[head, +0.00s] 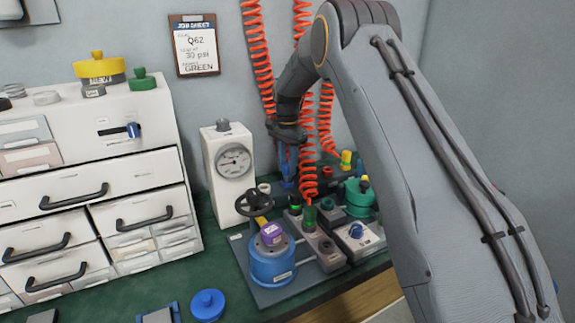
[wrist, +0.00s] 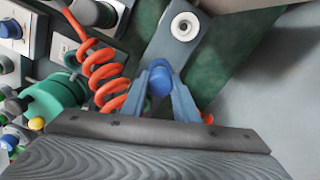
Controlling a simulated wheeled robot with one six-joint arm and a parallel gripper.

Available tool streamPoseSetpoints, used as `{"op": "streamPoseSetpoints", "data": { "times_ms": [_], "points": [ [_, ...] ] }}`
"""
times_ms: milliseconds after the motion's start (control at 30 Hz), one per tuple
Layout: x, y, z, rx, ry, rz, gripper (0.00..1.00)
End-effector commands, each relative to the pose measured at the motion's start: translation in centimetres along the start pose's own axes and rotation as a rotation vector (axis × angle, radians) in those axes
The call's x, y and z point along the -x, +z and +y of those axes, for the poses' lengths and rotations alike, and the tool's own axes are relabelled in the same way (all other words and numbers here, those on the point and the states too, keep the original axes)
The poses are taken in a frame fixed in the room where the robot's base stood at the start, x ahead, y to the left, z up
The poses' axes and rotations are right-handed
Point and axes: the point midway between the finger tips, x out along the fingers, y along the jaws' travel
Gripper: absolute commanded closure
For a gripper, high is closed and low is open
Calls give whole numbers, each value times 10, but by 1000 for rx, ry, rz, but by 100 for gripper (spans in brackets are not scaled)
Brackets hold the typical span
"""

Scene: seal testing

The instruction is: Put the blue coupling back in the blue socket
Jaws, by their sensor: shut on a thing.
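My gripper (head: 287,172) is in the head view, pointing down behind the bench fittings near the wall. The wrist view shows its two blue fingers (wrist: 160,68) shut on the blue coupling (wrist: 160,84), with an orange coiled hose beside it. In the head view the coupling is hard to tell from the blue fingers. No socket is clearly marked blue, so I cannot tell which one is the blue socket.
A white gauge box (head: 228,165) stands left of my gripper. In front are a black handwheel (head: 255,203), a blue pot (head: 272,262) and a green pot (head: 358,198). Orange coiled hoses (head: 258,50) hang close around the gripper. White drawers (head: 95,175) fill the left.

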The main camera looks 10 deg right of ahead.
Motion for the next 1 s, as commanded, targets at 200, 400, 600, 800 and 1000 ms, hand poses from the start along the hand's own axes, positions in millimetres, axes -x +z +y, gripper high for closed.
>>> {"op": "streamPoseSetpoints", "data": {
  "times_ms": [200,400,600,800,1000],
  "points": [
    [-4,0,0,0,0,0,97],
    [-8,0,0,0,0,0,97],
    [-10,0,0,0,0,0,65],
    [-10,0,0,0,0,0,51],
    [-8,0,0,0,-1,0,51]
  ]
}}
